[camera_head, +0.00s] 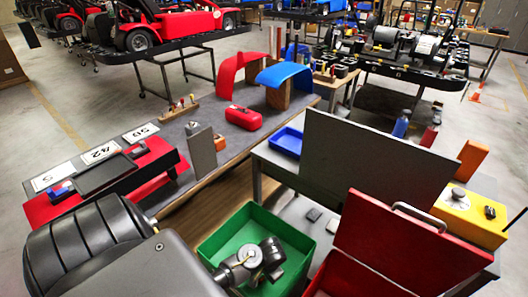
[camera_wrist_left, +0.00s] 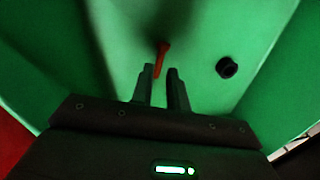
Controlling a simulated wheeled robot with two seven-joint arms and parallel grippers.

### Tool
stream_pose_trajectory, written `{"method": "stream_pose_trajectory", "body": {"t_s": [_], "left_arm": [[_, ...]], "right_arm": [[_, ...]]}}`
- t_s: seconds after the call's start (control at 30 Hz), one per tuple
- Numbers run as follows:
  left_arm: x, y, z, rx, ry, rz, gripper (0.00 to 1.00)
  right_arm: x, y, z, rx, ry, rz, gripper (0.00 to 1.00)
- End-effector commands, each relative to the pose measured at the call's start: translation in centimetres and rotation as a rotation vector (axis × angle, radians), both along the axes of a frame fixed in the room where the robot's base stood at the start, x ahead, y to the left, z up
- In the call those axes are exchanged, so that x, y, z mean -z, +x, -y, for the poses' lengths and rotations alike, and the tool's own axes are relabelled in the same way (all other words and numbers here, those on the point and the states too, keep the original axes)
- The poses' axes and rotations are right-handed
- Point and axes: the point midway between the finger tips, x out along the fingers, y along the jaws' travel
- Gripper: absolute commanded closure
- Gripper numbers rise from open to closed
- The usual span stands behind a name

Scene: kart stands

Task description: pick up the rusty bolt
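The rusty bolt (camera_wrist_left: 160,58) is orange-red and lies on the floor of the green bin (camera_wrist_left: 85,75), seen in the left wrist view. My left gripper (camera_wrist_left: 160,71) is open above it, fingers pointing at the bolt. The bolt's lower end shows in the gap between the fingertips; whether they touch it cannot be told. In the head view my left arm reaches into the green bin (camera_head: 222,243), and the wrist hides the bolt. My right gripper is not in view.
A black nut-like piece (camera_wrist_left: 227,67) lies in the bin right of the bolt. The bin walls stand close around the gripper. A red toolbox (camera_head: 405,240) stands right of the bin, and a grey panel (camera_head: 375,160) stands behind it.

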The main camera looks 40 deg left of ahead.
Motion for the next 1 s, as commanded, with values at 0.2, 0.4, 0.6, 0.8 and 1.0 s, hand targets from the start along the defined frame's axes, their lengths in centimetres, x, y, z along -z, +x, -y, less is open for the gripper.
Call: {"method": "stream_pose_trajectory", "body": {"t_s": [0.2,0.4,0.6,0.8,1.0], "left_arm": [[1.5,0.2,-0.3,0.0,0.001,-0.003,0.84],[4.4,0.5,-0.9,-0.002,0.001,-0.003,0.84],[5.1,0.5,-1.0,-0.001,0.0,0.0,0.84],[5.1,0.5,-1.0,-0.001,0.0,0.0,0.9],[5.1,0.5,-0.9,-0.001,0.0,0.0,1.0]], "right_arm": [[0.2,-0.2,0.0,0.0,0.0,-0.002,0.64],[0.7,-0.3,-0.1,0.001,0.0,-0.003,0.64],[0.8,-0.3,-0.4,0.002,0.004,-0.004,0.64],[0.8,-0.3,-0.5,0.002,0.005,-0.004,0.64],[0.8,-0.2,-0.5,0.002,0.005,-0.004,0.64]]}}
